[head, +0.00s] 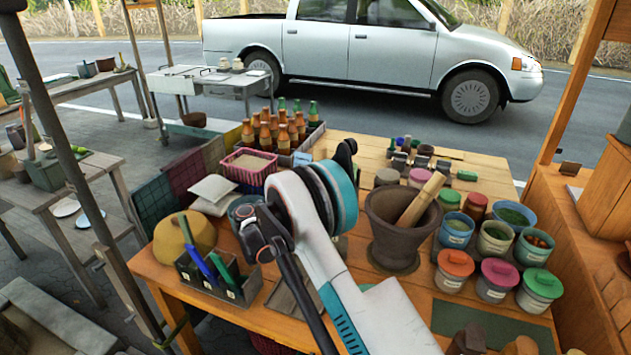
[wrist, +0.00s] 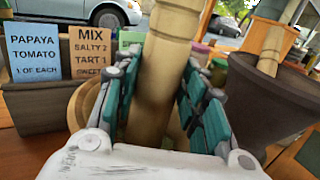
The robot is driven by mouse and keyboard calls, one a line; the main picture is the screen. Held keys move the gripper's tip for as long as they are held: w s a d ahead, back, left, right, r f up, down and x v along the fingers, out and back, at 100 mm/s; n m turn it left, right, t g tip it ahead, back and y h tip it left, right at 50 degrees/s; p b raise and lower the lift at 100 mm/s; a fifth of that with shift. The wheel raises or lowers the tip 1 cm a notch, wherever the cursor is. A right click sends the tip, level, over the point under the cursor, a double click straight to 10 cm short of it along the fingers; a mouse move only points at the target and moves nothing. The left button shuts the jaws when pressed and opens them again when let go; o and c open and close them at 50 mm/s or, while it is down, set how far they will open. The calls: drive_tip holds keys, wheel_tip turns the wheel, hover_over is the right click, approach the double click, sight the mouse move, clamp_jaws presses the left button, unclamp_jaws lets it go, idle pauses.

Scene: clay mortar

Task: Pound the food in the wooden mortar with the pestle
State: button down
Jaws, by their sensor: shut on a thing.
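In the wrist view my gripper (wrist: 160,85) is shut on a thick pale wooden pestle (wrist: 170,50), which stands nearly upright between the teal finger pads. A tan curved rim, apparently the wooden mortar (wrist: 84,104), shows behind and below the fingers. The pestle's lower end is hidden there, so I cannot tell its depth, and no food shows. In the head view my arm covers this mortar and most of my gripper.
A dark clay mortar (head: 392,235) with its own leaning pestle (head: 420,199) stands right of my arm. Lidded jars (head: 455,269) crowd farther right. A pink basket (head: 248,168) and a dark caddy (head: 218,277) stand left. In the wrist view, blue (wrist: 35,52) and orange (wrist: 98,50) cards stand left.

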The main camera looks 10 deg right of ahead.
drive_tip(key=shift+s+f+b, duration=0.2)
drive_tip(key=shift+f+b, duration=0.2)
drive_tip(key=shift+f, duration=0.85)
drive_tip(key=r+p, duration=0.1)
drive_tip(key=r, duration=0.1)
drive_tip(key=r+p, duration=0.1)
drive_tip(key=r, duration=0.1)
drive_tip(key=shift+w+r, duration=0.2)
drive_tip(key=shift+r, duration=0.15)
wheel_tip(320, 180, down, 4)
drive_tip(key=b, duration=0.3)
wheel_tip(320, 180, up, 4)
drive_tip(key=shift+r+p, duration=0.15)
drive_tip(key=shift+p, duration=0.7)
